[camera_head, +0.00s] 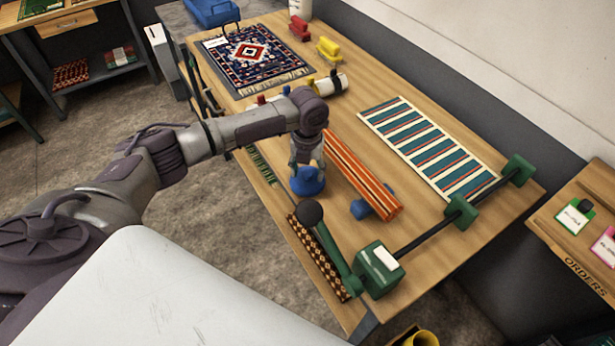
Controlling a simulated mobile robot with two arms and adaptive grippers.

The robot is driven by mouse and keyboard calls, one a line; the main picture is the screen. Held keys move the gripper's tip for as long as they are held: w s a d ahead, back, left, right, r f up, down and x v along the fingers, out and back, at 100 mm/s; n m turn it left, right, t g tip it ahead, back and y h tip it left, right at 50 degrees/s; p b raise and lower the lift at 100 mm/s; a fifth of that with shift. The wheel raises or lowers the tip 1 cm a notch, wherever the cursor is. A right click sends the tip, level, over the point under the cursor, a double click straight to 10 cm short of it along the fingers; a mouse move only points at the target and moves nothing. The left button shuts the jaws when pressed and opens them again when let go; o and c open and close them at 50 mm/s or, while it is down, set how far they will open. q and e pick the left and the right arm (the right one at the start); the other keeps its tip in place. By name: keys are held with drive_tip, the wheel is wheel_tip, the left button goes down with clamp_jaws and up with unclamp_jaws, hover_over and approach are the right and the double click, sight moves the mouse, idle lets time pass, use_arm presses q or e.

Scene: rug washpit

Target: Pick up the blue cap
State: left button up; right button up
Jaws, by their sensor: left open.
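A round blue object (308,185), which looks like the blue cap, is near the front edge of the wooden table (455,235). My left gripper (307,168) points down right over it, and its fingers cover the upper part of the blue object. The jaws are open. I cannot tell whether the fingers touch the blue object. My right gripper is not in view.
A rolled orange-striped rug (364,176) with blue supports (361,209) lies just right of the gripper. A green clamp with a lever (378,270) and dark bar stands nearer. A striped flat rug (428,147) and a patterned rug (252,60) lie farther back.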

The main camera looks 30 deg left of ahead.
use_arm(q)
drive_tip(key=c, duration=1)
drive_tip(key=shift+r, duration=0.1)
